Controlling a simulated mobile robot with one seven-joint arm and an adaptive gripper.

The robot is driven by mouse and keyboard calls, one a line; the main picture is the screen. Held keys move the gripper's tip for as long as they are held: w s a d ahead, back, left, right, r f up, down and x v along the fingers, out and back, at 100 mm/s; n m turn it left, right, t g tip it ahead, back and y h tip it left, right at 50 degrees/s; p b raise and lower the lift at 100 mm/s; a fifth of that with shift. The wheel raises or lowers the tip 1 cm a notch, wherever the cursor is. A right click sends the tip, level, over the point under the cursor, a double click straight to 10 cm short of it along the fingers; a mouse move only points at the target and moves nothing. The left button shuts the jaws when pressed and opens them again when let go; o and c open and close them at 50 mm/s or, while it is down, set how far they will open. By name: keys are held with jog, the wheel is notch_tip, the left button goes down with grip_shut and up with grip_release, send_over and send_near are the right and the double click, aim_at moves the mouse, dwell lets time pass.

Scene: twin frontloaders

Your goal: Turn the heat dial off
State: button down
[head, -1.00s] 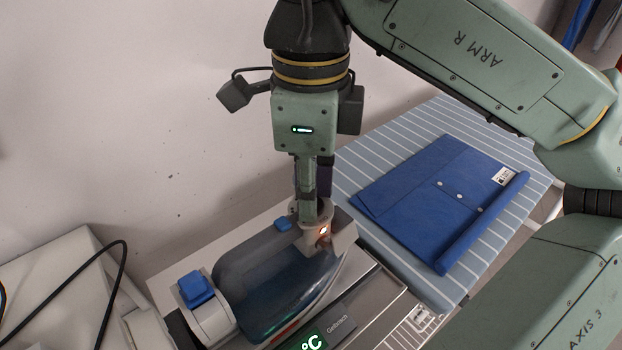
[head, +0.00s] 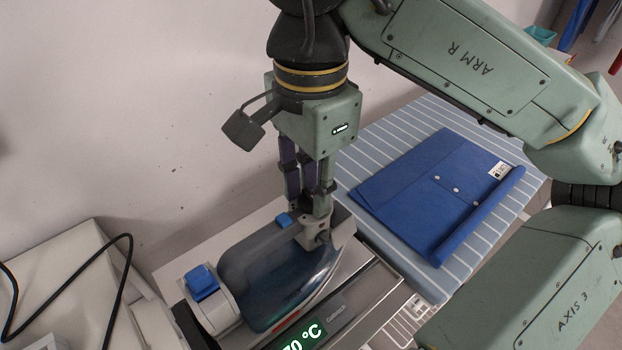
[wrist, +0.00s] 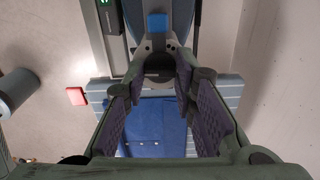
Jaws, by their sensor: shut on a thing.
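The iron (head: 275,285) has a see-through blue-grey body and lies on its base station, with a blue button (head: 201,283) at its near left end. My gripper (head: 308,212) points down at its far end. In the wrist view my gripper (wrist: 160,78) has its padded fingers apart on either side of the dark round heat dial (wrist: 160,63) and is shut on it. The fingers hide most of the dial in the head view, and I cannot read its marks. A lit display (head: 303,337) on the station shows a number ending in "0 °C", partly cut off.
A striped ironing board (head: 385,150) with a folded blue garment or case (head: 430,190) lies to the right. A white unit (head: 60,275) with a black cable stands at the left. A plain wall is behind.

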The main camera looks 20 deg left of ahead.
aim_at(311, 196)
jog(key=shift+n, duration=0.3)
dwell(0.4)
jog(key=c, duration=1.3)
grip_release()
jog(key=shift+r, duration=0.1)
notch_tip(311, 196, up, 12)
jog(key=shift+s, duration=0.1)
